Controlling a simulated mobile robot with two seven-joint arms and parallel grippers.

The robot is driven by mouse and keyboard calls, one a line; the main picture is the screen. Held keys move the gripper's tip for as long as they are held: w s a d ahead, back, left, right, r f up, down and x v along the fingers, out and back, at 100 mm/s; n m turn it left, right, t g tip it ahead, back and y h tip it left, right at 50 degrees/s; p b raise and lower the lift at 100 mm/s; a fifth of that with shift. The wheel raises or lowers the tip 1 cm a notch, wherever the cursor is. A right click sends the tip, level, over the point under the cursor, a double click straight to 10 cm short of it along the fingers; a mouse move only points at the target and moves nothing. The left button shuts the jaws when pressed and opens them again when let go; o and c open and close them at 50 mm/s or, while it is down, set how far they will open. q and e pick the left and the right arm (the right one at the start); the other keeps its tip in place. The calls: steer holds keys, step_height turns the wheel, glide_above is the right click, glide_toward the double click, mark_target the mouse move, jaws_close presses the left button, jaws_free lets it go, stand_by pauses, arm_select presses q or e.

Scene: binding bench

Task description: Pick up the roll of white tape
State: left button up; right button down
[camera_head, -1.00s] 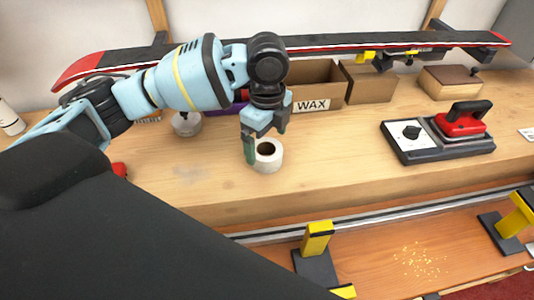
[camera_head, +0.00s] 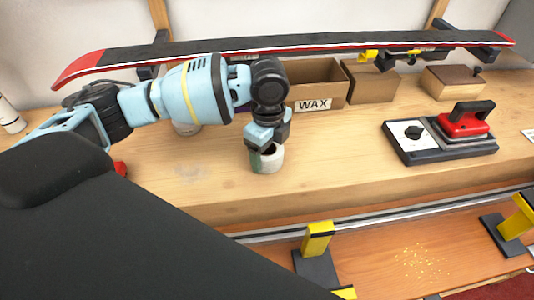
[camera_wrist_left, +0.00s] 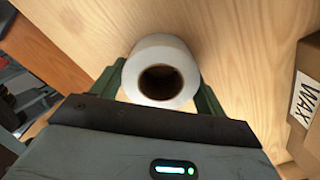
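The roll of white tape (camera_head: 276,164) stands on the wooden bench near its front edge, its hole facing up. In the left wrist view the roll (camera_wrist_left: 162,50) shows its brown core. My left gripper (camera_head: 264,156) is down over the roll, with one green finger on each side of it. In the left wrist view the fingers of my left gripper (camera_wrist_left: 160,88) are spread about the roll's width; whether they touch it I cannot tell. The gripper hides part of the roll in the head view. My right gripper is not in view.
An open WAX box (camera_head: 331,88) stands behind the roll, with a smaller brown box (camera_head: 371,86) beside it. A waxing iron (camera_head: 464,125) rests on a dark base to the right. A ski (camera_head: 200,52) spans the back.

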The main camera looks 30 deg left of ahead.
arm_select(q)
steer(key=c, duration=0.5)
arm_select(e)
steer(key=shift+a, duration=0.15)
arm_select(q)
steer(key=shift+r, duration=0.1)
steer(key=shift+r, duration=0.4)
steer(key=r, duration=0.2)
steer(key=shift+s+d+r, duration=0.15)
steer(key=shift+s+r, duration=0.15)
steer(key=shift+r, duration=0.1)
steer(key=shift+s+d+r+p, duration=0.25)
steer(key=shift+s+d, duration=0.7)
steer(key=shift+s, duration=1.45)
steer(key=shift+s+d+r+p, duration=0.25)
steer(key=shift+s+d, duration=0.75)
steer(key=shift+s, duration=1.35)
steer(key=shift+s+d+r+p, duration=0.1)
steer(key=shift+s+d+p, duration=0.25)
steer(key=shift+s+d, duration=1.35)
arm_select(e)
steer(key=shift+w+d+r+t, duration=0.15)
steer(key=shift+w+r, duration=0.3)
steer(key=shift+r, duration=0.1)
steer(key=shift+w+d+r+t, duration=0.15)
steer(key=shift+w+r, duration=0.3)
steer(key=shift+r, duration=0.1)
